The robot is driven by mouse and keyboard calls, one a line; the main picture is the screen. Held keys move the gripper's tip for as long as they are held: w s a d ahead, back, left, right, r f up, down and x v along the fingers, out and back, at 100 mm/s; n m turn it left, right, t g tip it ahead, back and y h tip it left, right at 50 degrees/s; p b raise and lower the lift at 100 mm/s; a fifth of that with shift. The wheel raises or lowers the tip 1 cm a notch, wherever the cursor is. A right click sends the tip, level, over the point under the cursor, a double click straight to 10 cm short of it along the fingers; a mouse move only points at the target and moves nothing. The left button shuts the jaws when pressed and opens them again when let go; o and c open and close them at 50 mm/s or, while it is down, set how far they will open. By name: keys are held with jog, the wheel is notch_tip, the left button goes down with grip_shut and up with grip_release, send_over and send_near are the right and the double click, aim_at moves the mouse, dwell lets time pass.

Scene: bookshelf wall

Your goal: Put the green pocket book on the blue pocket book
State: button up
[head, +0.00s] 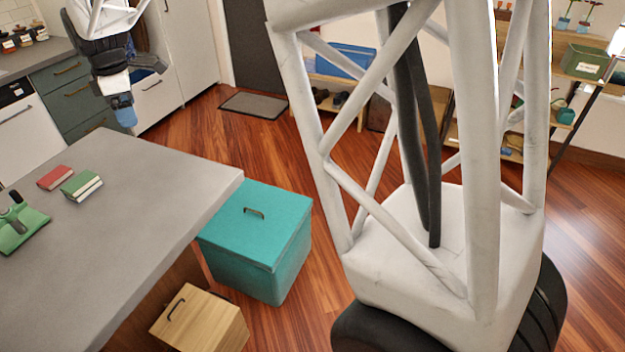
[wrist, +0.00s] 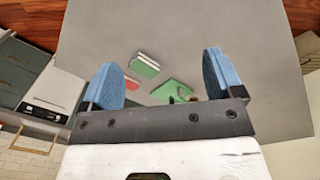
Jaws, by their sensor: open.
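The green pocket book (head: 81,184) lies on the grey table in the head view, its white page edges facing right and front. The edge looks layered, and I cannot tell whether another book lies under it. It also shows in the wrist view (wrist: 145,65). I cannot make out a blue pocket book in either view. My gripper (head: 124,112) hangs beyond the table's far edge in the head view, apart from the books. In the wrist view its blue fingers (wrist: 160,78) are wide apart with nothing held; the books appear far off between them.
A red book (head: 55,177) lies beside the green one. A green stand-like object (head: 22,232) sits at the table's left. A teal lidded box (head: 260,240) and a wooden box (head: 200,322) stand on the floor beside the table (head: 140,225). Much of the tabletop is bare.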

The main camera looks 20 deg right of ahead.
jog(key=s+d+r+m+t, duration=0.15)
jog(key=s+d+m, duration=0.35)
jog(key=s+d, duration=0.55)
jog(key=s+d+r+m, duration=0.2)
jog(key=s+d+m, duration=0.3)
jog(key=s+d, duration=0.5)
jog(key=s+d+f+m, duration=0.3)
jog(key=s+d, duration=0.3)
jog(key=s, duration=0.4)
jog(key=s+d+f+m, duration=0.4)
jog(key=s+d+m, duration=0.1)
jog(key=s, duration=0.5)
jog(key=shift+s+d+m, duration=0.15)
jog(key=shift+d+m, duration=0.2)
jog(key=shift+m, duration=0.45)
